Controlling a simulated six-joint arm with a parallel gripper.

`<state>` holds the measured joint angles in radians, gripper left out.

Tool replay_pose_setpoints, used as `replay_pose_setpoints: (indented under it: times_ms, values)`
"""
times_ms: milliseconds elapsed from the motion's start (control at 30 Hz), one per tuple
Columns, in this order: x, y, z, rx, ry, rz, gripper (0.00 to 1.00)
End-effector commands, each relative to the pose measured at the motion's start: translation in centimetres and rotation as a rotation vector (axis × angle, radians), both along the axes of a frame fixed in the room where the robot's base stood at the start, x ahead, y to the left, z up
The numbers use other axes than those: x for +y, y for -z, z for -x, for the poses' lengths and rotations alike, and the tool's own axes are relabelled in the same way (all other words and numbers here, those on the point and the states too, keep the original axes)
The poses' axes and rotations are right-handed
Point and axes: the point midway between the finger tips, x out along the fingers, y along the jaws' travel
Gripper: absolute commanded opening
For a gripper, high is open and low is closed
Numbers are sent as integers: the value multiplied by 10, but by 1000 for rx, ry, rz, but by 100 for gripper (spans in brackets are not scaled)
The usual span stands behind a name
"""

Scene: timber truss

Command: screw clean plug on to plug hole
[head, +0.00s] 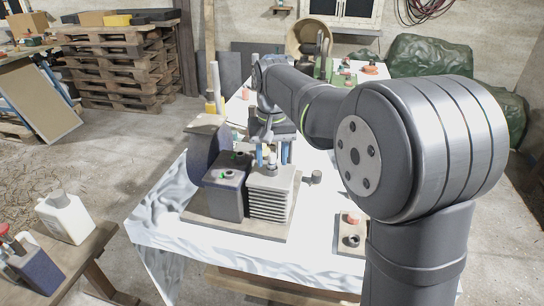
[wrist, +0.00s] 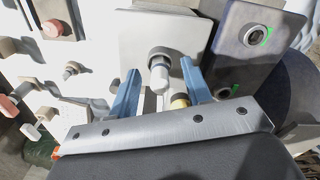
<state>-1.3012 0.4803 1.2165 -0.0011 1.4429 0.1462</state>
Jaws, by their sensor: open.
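My gripper (head: 273,156) is over the top of a pale finned block (head: 270,197). In the wrist view its two blue fingers (wrist: 158,66) are spread on either side of a light grey plug (wrist: 158,73). The plug stands at a round fitting on the block's pale top plate (wrist: 190,17); whether it is threaded in is hidden. Gaps show between the fingers and the plug. A dark block (head: 223,195) beside it has round holes with green marks, one plain in the wrist view (wrist: 256,33). A yellowish round part (wrist: 180,101) lies partly hidden behind my gripper.
The blocks stand on a base board (head: 242,228) on a white-covered table (head: 160,230). A small board (head: 343,237) holds a red-topped part and a dark ring. A small grey part (head: 313,178) stands right of the finned block. A white bottle (head: 65,217) is on a side bench.

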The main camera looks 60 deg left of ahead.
Motion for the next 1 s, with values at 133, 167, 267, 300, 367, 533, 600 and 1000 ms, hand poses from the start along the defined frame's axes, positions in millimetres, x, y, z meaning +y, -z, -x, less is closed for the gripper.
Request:
replay_pose_setpoints:
  times_ms: [133,167,267,300,367,533,600,1000]
  values:
    - [0,2,0,0,0,0,45]
    - [0,2,0,0,0,0,45]
    - [0,2,0,0,0,0,45]
    - [0,2,0,0,0,0,43]
    - [0,2,0,0,0,0,31]
    - [0,2,0,0,0,0,0]
    - [0,2,0,0,0,0,13]
    - [0,2,0,0,0,0,0]
